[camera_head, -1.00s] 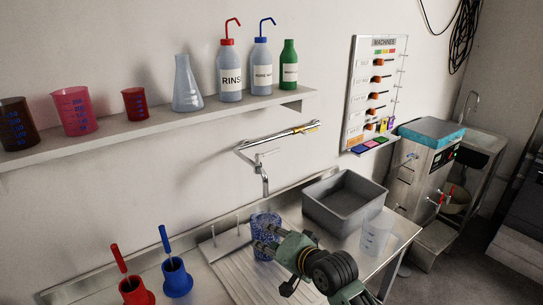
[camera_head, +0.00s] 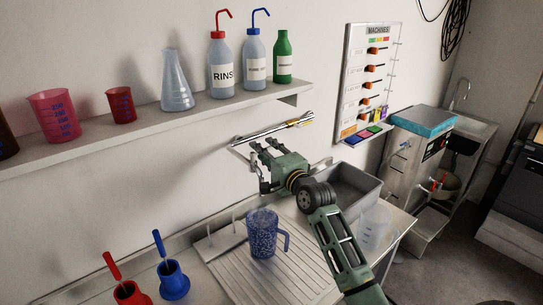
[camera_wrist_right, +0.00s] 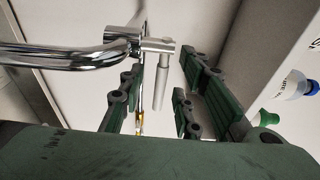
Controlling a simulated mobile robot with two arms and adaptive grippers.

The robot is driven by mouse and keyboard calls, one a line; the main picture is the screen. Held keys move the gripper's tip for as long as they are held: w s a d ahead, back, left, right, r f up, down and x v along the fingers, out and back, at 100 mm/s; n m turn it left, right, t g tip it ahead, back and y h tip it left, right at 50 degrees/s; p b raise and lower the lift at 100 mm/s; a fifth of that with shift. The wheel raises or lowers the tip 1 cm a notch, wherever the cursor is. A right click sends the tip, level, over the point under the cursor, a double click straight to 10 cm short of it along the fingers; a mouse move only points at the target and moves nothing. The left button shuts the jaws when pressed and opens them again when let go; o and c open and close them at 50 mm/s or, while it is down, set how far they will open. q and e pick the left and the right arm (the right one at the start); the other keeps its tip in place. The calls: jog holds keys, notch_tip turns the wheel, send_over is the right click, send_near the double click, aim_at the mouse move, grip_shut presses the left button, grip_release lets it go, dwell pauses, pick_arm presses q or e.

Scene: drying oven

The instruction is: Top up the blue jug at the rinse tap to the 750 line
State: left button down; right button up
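The blue jug (camera_head: 264,240) stands upright on the ribbed drainboard, its handle to the right. It is translucent with a mottled look; I cannot read its 750 line or its fill level. The rinse tap (camera_head: 240,146) is on the wall above it, largely hidden by my right gripper (camera_head: 262,150). In the right wrist view my right gripper (camera_wrist_right: 165,98) is open, with the tap's short chrome lever (camera_wrist_right: 160,78) between its spread fingers. I cannot tell whether a finger touches it. My left gripper is out of view.
A grey basin (camera_head: 352,188) and a clear jug (camera_head: 375,229) stand right of the drainboard (camera_head: 245,272). Red (camera_head: 128,293) and blue (camera_head: 174,281) holders stand at the front left. The shelf (camera_head: 150,127) above carries bottles, a flask and beakers.

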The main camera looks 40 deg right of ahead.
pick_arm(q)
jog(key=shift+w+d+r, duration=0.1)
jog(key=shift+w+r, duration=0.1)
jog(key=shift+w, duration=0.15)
pick_arm(e)
jog(key=shift+w, duration=0.55)
grip_shut()
